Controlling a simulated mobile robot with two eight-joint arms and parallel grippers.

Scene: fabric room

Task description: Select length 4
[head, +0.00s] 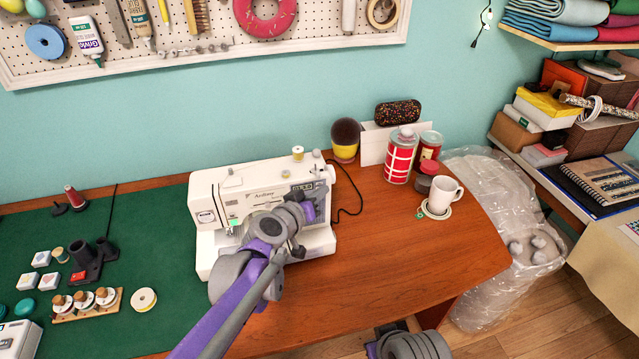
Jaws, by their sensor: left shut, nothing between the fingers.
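The white sewing machine (215,185) stands on the table, partly on a green mat. Its front has a small dark display (302,187) at the upper right and a round mark at the left end. My left gripper (309,201) is shut and empty, at the right part of the machine's front just below the display. It and my purple and grey arm cover much of the lower front, so any length dial or button there is hidden. I cannot tell whether the fingers touch the machine.
A white mug (444,192) on a coaster, a red-and-white canister (400,156) and a pincushion-like yellow pot (345,145) stand right of the machine. Spools and stamps lie on the green mat (150,220) at left. The table's front right (400,255) is clear.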

